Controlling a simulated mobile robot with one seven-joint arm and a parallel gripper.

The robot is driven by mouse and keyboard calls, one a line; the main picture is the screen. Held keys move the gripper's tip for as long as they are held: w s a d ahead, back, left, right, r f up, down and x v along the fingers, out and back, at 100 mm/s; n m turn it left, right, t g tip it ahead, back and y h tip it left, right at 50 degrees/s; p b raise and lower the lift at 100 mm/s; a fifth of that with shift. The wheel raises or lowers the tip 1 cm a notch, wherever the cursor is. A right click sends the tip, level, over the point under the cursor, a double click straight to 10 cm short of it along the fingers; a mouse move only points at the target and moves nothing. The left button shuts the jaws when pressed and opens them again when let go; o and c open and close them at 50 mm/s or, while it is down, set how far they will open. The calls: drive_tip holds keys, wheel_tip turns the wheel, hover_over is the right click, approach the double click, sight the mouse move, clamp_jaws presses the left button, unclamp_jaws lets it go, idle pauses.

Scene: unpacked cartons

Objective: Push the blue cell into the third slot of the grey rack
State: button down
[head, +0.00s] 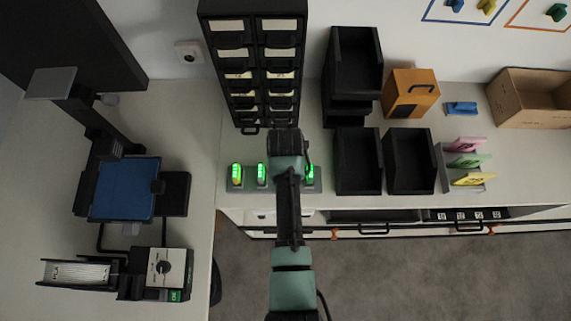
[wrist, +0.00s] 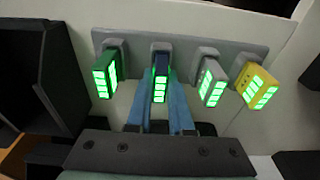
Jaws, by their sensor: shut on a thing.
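The grey rack (wrist: 240,60) holds a row of cells with lit green bars. It also shows in the head view (head: 248,188), partly behind my arm. The blue cell (wrist: 163,75) sits in the rack slot second from the left in the wrist view. Its bars are lit green. My gripper (wrist: 161,112) is shut on the blue cell, with one blue finger on each side of it. In the head view my arm hides the blue cell and the fingers. How deep the cell sits is hard to tell.
A green cell (wrist: 105,73) is on one side of the blue cell; a grey cell (wrist: 211,83) and a yellow cell (wrist: 256,86) are on the other. Black bins (head: 357,165) stand right of the rack, a dark drawer cabinet (head: 250,65) behind it.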

drive_tip(key=c, duration=0.7)
unclamp_jaws()
drive_tip(key=shift+c, duration=0.2)
